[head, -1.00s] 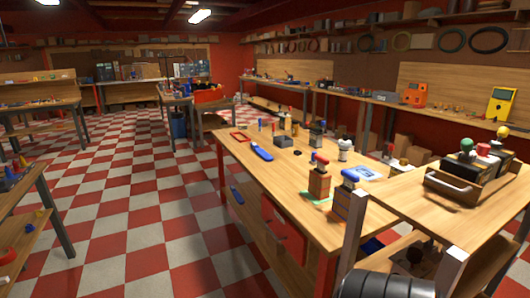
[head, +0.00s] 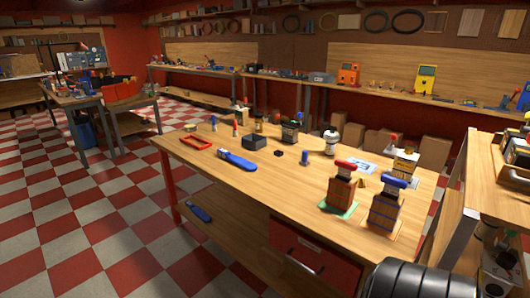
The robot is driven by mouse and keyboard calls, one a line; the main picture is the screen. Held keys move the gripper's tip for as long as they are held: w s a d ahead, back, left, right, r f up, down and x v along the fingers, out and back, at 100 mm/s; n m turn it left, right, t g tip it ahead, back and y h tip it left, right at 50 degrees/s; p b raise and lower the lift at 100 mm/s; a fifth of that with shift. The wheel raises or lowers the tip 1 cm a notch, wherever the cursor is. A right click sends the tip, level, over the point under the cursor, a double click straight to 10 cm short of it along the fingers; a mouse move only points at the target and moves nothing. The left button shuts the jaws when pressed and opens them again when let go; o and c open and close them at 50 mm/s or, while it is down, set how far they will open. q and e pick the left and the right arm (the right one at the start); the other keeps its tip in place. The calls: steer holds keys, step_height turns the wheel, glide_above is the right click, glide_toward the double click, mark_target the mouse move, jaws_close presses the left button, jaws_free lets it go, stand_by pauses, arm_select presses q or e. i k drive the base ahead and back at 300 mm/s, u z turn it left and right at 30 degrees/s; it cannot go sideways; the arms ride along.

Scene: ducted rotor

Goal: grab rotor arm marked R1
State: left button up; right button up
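I cannot make out a rotor arm or an R1 mark on anything in the head view. The wooden workbench (head: 285,190) in the middle holds several small items. Near its right end stand a brown block with a red top (head: 340,187) and a dark block with a blue top (head: 387,203). A blue elongated tool (head: 238,161) lies near the front edge, with a red frame (head: 195,142) to its left. A dark ribbed part of my own body shows at the bottom right. Neither gripper is in view.
A second bench with a wooden tray (head: 507,202) stands close on the right. A yellow meter (head: 425,79) and an orange device (head: 348,75) stand on the back bench. A red drawer (head: 312,258) hangs under the workbench. The checkered floor (head: 110,225) at left is open.

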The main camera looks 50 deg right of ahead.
mark_target(247, 166)
steer(key=z, duration=0.95)
steer(key=i, duration=0.95)
steer(key=z, duration=1.2)
steer(key=i, duration=0.2)
steer(key=z, duration=0.3)
